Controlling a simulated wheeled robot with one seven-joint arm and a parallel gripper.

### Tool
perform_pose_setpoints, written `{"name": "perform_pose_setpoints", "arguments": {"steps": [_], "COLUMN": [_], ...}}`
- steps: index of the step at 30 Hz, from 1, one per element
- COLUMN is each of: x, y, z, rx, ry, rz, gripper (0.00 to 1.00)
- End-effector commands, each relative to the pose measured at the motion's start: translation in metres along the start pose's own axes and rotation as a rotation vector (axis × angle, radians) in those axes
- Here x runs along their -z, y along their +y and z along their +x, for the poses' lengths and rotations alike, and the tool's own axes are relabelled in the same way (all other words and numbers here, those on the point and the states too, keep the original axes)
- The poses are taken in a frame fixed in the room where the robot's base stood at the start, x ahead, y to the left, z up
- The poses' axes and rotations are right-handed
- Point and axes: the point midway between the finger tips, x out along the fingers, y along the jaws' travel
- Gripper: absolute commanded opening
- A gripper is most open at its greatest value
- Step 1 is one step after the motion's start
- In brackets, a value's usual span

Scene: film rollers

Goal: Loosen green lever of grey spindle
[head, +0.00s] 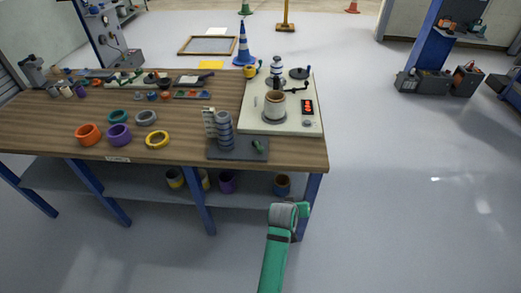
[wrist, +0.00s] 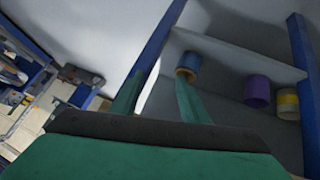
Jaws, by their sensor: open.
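A grey ribbed upright cylinder (head: 225,130), which looks like the grey spindle, stands on a dark grey plate at the front of the workbench in the head view. A small green piece (head: 258,146), likely its green lever, is on the right of that plate; its angle is too small to read. My green arm reaches up from the bottom of the head view. Its end is in front of the bench's right leg, below the bench top and apart from the spindle. In the wrist view my gripper (wrist: 158,95) is open, with no object seen between its two green fingers.
A cream machine (head: 252,120) with a brown and white roller and red buttons sits right of the spindle. Orange (head: 88,134), purple (head: 119,135) and yellow (head: 157,140) rings lie left. Rolls stand on the lower shelf (head: 150,182). The floor right of the bench (head: 400,180) is clear.

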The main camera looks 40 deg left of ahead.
Motion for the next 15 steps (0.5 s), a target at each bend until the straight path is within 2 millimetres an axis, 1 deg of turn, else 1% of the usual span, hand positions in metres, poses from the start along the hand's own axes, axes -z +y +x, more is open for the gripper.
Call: {"name": "perform_pose_setpoints", "arguments": {"steps": [1, 5, 6, 8, 9, 12, 15], "x": [0.027, 0.080, 0.097, 0.121, 0.137, 0.175, 0.207], "y": [-0.007, -0.025, -0.031, -0.041, -0.048, -0.064, -0.079], "z": [-0.002, -0.011, -0.016, -0.025, -0.032, -0.054, -0.077], "rx": [0.012, 0.042, 0.052, 0.068, 0.081, 0.109, 0.137], "ry": [-0.008, -0.058, -0.073, -0.096, -0.110, -0.148, -0.182], "rz": [-0.010, -0.038, -0.046, -0.058, -0.066, -0.088, -0.106], "gripper": [0.41, 0.41, 0.41, 0.41, 0.41, 0.41, 0.41]}}
